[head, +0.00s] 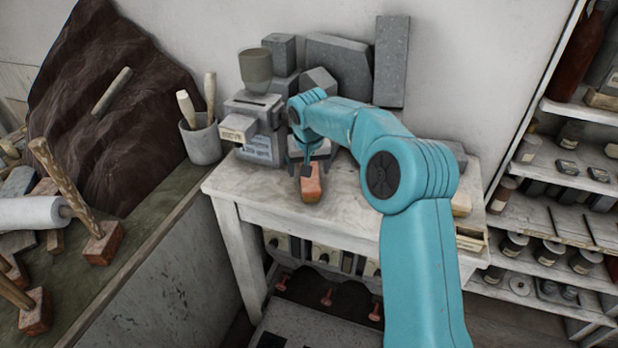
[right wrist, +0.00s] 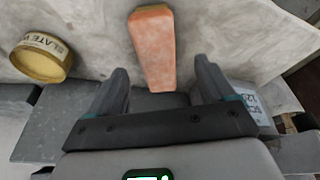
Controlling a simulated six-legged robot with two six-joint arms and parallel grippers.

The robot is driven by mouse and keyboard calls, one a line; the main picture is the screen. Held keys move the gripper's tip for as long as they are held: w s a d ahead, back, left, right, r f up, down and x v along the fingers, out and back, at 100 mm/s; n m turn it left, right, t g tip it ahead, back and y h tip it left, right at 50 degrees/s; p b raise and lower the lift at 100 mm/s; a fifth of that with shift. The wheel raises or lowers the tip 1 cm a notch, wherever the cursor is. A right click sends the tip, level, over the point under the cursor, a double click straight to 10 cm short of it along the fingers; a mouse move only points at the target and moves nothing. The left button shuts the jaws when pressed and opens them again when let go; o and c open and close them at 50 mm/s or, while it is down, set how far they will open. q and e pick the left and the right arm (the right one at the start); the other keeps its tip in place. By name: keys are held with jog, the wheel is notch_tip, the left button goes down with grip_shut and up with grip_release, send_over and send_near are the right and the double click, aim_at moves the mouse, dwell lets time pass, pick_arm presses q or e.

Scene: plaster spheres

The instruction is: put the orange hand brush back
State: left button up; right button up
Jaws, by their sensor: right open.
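The orange hand brush (head: 312,188) lies on the pale wooden table (head: 235,188), near its front edge. It also shows in the right wrist view (right wrist: 153,48) as a worn orange, tapering block. My right gripper (head: 303,166) is right by the far end of the brush in the head view. In the right wrist view my right gripper (right wrist: 160,72) is open, and the near end of the brush lies between the line of its two fingers. I cannot tell whether they touch it. My left gripper is not in view.
A grey machine (head: 258,128) and stone blocks (head: 340,65) stand at the table's back. A round tin (right wrist: 42,58) lies beside the brush. A pot of tools (head: 201,140) stands left. Shelves with jars (head: 560,165) stand right. The table's front left is clear.

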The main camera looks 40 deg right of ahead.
jog(key=v, duration=0.7)
dwell(0.4)
